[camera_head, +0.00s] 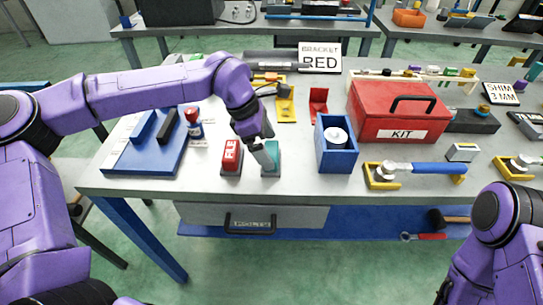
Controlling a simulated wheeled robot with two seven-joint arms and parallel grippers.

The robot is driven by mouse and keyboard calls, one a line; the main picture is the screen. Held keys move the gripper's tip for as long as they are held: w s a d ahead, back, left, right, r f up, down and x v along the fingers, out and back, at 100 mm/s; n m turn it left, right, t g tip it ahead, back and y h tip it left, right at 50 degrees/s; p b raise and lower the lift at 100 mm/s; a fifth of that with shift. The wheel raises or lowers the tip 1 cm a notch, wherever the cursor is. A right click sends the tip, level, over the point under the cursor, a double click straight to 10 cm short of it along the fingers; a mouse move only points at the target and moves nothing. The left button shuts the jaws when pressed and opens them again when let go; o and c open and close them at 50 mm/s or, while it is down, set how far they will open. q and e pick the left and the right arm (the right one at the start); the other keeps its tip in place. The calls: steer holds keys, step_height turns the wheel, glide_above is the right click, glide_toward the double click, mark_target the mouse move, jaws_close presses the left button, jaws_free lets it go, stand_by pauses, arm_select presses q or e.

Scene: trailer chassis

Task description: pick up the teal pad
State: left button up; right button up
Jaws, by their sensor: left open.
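The teal pad (273,160) stands near the front edge of the grey bench, just right of a red block. My left gripper (264,155) reaches down over it from above. The jaws are open, with a grey finger at the pad's left side covering part of it. I cannot tell whether the fingers touch the pad. My right arm shows at the lower right, but its gripper is not in view.
The red block (231,158) stands close on the left. A blue open box (337,157) with a white roll is to the right. A red KIT case (398,112) and a blue-handled tool (425,168) lie further right. A blue tray (143,158) is at left.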

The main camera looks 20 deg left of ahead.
mark_target(270, 151)
arm_select(q)
steer(key=x, duration=0.3)
steer(key=c, duration=0.8)
steer(key=shift+o, duration=0.2)
steer(key=shift+r, duration=0.15)
steer(key=shift+r, duration=0.3)
step_height(270, 151, up, 3)
steer(key=shift+s+d+f, duration=0.1)
steer(key=shift+d, duration=0.05)
steer(key=s+r, duration=0.1)
steer(key=s+d+r+b, duration=0.1)
steer(key=r, duration=0.1)
steer(key=s+d+r, duration=0.1)
steer(key=shift+d+r, duration=0.2)
steer(key=s+d+r+b, duration=0.2)
steer(key=s+d+r, duration=0.3)
steer(key=s+d, duration=0.1)
steer(key=shift+s, duration=0.9)
